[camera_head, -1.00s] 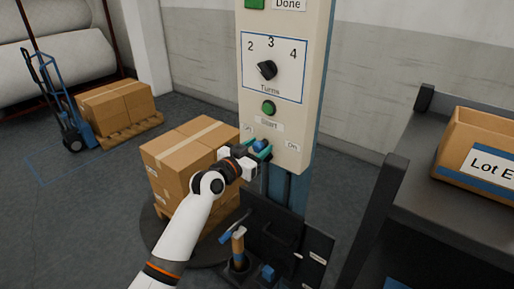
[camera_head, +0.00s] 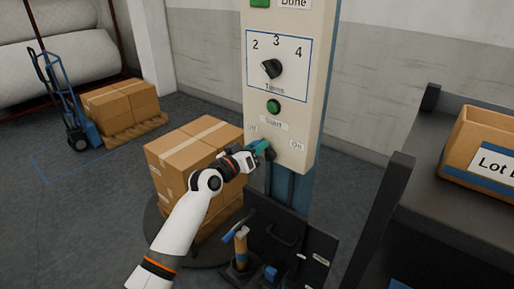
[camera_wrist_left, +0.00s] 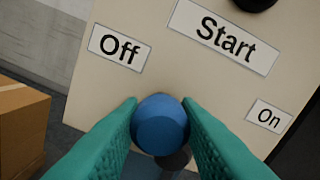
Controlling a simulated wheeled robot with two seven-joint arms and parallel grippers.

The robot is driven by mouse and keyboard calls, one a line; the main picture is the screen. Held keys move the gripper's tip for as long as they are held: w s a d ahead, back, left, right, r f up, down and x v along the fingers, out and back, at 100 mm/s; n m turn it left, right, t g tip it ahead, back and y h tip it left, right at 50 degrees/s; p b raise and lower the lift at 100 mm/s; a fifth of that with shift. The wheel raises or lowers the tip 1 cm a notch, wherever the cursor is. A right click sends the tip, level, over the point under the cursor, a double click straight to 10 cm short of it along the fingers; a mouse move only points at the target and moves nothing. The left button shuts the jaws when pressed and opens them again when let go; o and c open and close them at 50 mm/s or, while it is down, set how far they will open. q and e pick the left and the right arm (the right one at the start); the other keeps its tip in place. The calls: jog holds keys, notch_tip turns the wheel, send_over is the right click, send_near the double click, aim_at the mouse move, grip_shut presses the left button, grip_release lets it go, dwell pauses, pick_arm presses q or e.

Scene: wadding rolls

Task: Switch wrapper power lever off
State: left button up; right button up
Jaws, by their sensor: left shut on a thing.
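The wrapper's pale control panel (camera_head: 287,120) stands upright in the middle of the head view. Its power lever ends in a round blue knob (camera_wrist_left: 160,124) in the left wrist view, below the "Off" label (camera_wrist_left: 119,47) and well left of the "On" label (camera_wrist_left: 269,116). My left gripper (camera_head: 263,147) is at the panel's lower edge; its teal fingers are shut on the blue knob, one on each side. In the head view the fingers mostly hide the knob. The lever's stem is mostly hidden behind the knob. My right gripper is not in view.
A green start button (camera_head: 274,106) and a black turns dial (camera_head: 271,69) sit above the lever. Stacked cartons (camera_head: 193,160) stand left of the panel, beside my left arm. A dark shelf (camera_head: 455,190) with a labelled box (camera_head: 483,143) is at the right.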

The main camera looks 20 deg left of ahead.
pick_arm(q)
jog(key=o, duration=1)
jog(key=shift+b+v, duration=1.15)
jog(key=shift+v, duration=4.9)
